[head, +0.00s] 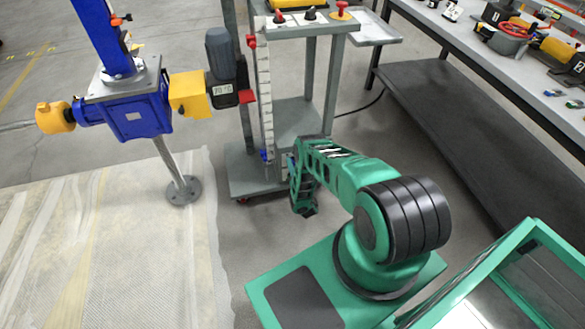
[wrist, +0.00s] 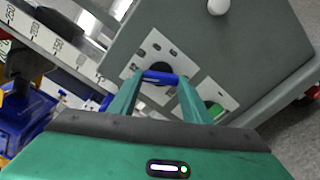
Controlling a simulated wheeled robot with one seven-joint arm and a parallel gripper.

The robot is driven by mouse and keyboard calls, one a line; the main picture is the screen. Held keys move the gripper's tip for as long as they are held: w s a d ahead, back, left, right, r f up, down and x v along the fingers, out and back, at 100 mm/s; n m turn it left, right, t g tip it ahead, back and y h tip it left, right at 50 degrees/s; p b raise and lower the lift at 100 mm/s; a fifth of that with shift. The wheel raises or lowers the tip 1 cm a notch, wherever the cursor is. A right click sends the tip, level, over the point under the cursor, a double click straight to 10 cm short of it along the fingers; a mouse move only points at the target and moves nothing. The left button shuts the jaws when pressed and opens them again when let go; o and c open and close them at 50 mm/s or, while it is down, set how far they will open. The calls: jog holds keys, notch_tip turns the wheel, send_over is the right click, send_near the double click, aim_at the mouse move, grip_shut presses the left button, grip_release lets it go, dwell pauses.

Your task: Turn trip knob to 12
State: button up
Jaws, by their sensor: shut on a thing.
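In the wrist view a blue knob (wrist: 158,77) sits on a white dial plate (wrist: 152,52) with dark marks, fixed to a grey panel. My gripper (wrist: 158,82) has its two green fingers on either side of this knob and is shut on it. The knob's pointer and the numbers around it are too small or hidden to read. A second white plate with a green knob (wrist: 214,108) is just to the right, partly behind the right finger. In the head view my arm reaches to the grey cart, and its fingertips cannot be made out.
A white scale strip (wrist: 62,48) runs beside the panel. In the head view the grey cart (head: 296,122) carries small knobs on top. A blue screw jack (head: 135,108) with yellow parts stands at left. A workbench (head: 480,45) with a dark lower shelf is at right.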

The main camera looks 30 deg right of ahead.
jog(key=shift+s+a+f, duration=0.1)
jog(key=shift+s+f, duration=0.1)
jog(key=shift+f, duration=0.05)
jog(key=o, duration=0.8)
jog(key=shift+o, duration=1.2)
jog(key=shift+w+r, duration=0.1)
jog(key=v, duration=1)
jog(key=shift+s, duration=0.35)
